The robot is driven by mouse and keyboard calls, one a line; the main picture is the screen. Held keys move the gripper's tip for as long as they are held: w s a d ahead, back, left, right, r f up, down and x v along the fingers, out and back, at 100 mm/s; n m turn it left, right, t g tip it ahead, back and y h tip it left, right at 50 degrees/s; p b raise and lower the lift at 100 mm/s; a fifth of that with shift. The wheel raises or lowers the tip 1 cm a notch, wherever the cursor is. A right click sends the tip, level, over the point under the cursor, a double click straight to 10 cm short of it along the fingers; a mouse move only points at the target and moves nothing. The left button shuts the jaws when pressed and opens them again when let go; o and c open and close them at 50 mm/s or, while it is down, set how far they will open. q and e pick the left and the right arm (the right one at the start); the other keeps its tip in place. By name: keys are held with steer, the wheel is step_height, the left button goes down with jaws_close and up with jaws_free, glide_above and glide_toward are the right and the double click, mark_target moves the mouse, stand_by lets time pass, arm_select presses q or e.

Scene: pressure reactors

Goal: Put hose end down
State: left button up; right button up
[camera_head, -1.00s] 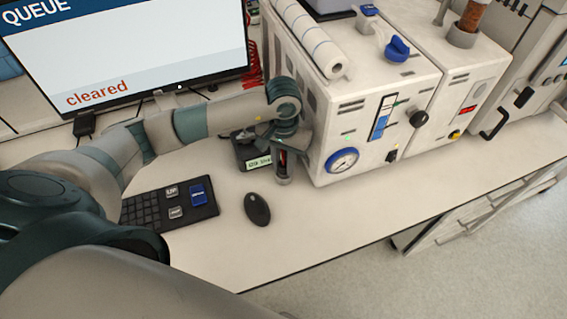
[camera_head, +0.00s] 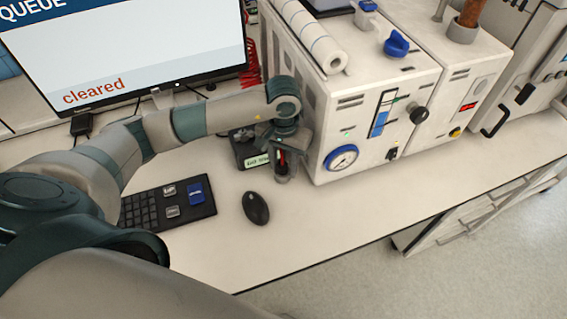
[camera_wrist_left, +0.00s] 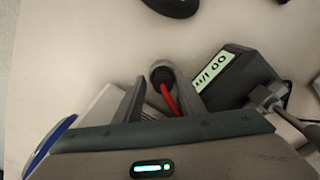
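The red hose end (camera_wrist_left: 169,99) shows between the fingers of my left gripper (camera_wrist_left: 160,90) in the left wrist view. Its tip goes into a small round grey cup-like piece (camera_wrist_left: 160,70) on the bench. In the head view the red hose (camera_head: 282,158) stands roughly upright between the fingers of my left gripper (camera_head: 284,165), above the grey piece (camera_head: 284,179). The fingers are apart, with a gap on both sides of the hose. The hose's further run is hidden by the gripper. My right gripper is not in view.
The white instrument (camera_head: 345,120) with a gauge stands close on the right. A black mouse (camera_head: 256,208) and keyboard (camera_head: 168,205) lie nearer.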

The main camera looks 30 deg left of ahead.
mark_target(282, 164)
arm_select(q)
steer(key=shift+s+a+f, duration=0.15)
steer(key=shift+a, duration=0.1)
steer(key=shift+a+r+p, duration=0.15)
steer(key=shift+r+p, duration=0.55)
steer(key=shift+p, duration=0.55)
step_height(282, 164, up, 12)
steer(key=b, duration=0.5)
steer(key=shift+b, duration=0.3)
steer(key=shift+f, duration=0.1)
steer(key=shift+d, duration=0.25)
